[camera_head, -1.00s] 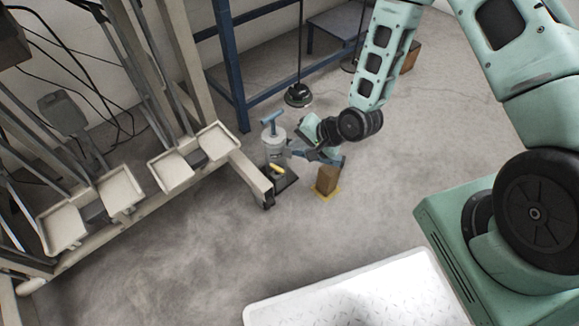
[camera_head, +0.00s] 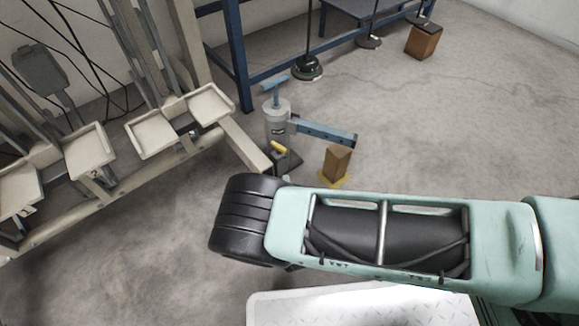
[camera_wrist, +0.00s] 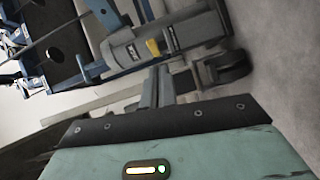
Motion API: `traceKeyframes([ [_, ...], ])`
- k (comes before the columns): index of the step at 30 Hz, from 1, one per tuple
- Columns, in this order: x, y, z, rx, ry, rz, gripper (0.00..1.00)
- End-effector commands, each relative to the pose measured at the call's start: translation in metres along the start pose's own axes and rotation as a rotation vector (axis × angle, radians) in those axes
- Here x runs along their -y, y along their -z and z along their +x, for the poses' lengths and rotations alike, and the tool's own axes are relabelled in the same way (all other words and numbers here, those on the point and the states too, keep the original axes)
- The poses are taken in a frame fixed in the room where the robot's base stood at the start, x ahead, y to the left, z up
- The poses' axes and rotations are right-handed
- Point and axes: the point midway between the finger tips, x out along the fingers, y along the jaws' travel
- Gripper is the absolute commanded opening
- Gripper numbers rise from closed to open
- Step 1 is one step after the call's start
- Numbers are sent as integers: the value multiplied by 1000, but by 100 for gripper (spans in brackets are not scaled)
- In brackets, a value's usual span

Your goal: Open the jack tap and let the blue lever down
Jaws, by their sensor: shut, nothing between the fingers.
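The jack (camera_head: 277,122) is a grey cylinder with a blue T-handle (camera_head: 275,83) on top. Its blue lever (camera_head: 325,132) sticks out to the right, sloping slightly down, its far end near and above a wooden block; I cannot tell the gap. The yellow tap (camera_head: 279,147) sits low at the jack's front. In the wrist view the yellow tap (camera_wrist: 153,47) shows beside a grey cylinder (camera_wrist: 128,52). My gripper (camera_wrist: 155,82) is shut and empty, pointing toward the tap but apart from it. My arm hides it in the head view.
The wooden block (camera_head: 337,162) stands on a yellow floor mark. A beige pedal frame (camera_head: 240,145) is left of the jack, and a blue rack (camera_head: 240,65) behind. A white plate (camera_head: 262,310) is in front.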

Motion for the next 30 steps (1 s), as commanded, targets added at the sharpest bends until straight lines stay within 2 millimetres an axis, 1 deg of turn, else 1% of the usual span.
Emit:
traceKeyframes([
  [1,5,6,-5,-15,-33,-47,0],
  [4,5,10,-10,-20,-71,-104,0],
  [8,4,11,-4,-18,-84,-122,0],
  [11,4,11,10,-17,-83,-120,0],
  [18,2,12,54,-17,-82,-117,0],
  [21,0,12,68,-17,-81,-117,0],
  [25,-2,13,82,-17,-79,-117,0],
  [30,-5,13,89,-18,-80,-118,0],
])
